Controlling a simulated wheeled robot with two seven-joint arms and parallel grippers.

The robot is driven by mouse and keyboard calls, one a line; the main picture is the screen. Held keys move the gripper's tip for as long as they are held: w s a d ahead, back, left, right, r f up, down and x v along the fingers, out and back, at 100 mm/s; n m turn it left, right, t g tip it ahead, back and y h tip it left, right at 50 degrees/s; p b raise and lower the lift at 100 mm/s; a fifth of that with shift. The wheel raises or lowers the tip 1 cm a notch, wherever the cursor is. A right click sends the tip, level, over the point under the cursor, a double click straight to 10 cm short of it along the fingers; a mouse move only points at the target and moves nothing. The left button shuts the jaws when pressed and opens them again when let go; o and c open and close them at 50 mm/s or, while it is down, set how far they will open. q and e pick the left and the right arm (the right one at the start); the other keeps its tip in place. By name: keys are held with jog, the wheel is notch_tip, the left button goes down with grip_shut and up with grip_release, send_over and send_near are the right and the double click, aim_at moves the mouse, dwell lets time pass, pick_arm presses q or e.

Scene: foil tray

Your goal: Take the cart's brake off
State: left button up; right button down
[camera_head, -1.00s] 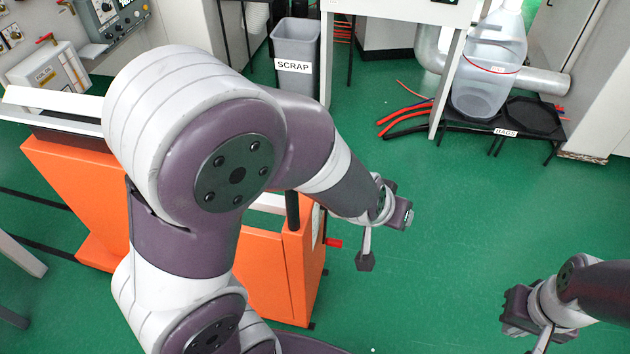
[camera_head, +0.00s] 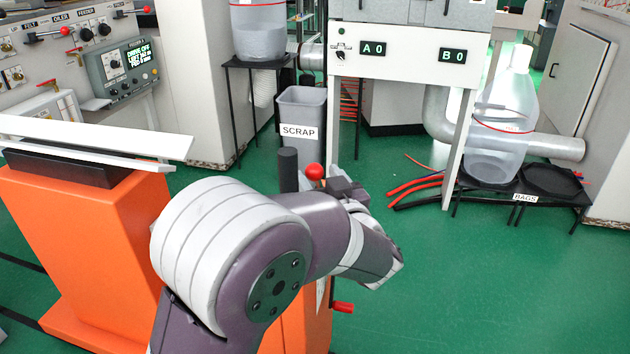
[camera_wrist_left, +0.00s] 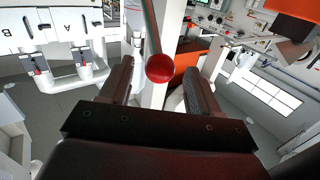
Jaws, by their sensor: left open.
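The orange cart (camera_head: 75,245) stands at the left, partly hidden behind my left arm. A red ball knob (camera_head: 314,171) shows beside a black upright post (camera_head: 288,168), above the cart's right end. A red handle (camera_head: 343,307) sticks out low from that end. My left gripper (camera_head: 342,184) is just right of the red knob, partly hidden by its wrist. In the left wrist view, the red knob (camera_wrist_left: 159,68) on a thin rod appears between the open, parted fingers (camera_wrist_left: 158,80); contact cannot be told. My right gripper is out of view.
A grey SCRAP bin (camera_head: 300,115) stands behind the knob. A white machine with A and B displays (camera_head: 400,50) is at the back. A black BAGS stand (camera_head: 550,182) is at the right. Green floor (camera_head: 500,280) is clear at the lower right.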

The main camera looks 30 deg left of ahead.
pick_arm(q)
jog(key=shift+x, duration=1.3)
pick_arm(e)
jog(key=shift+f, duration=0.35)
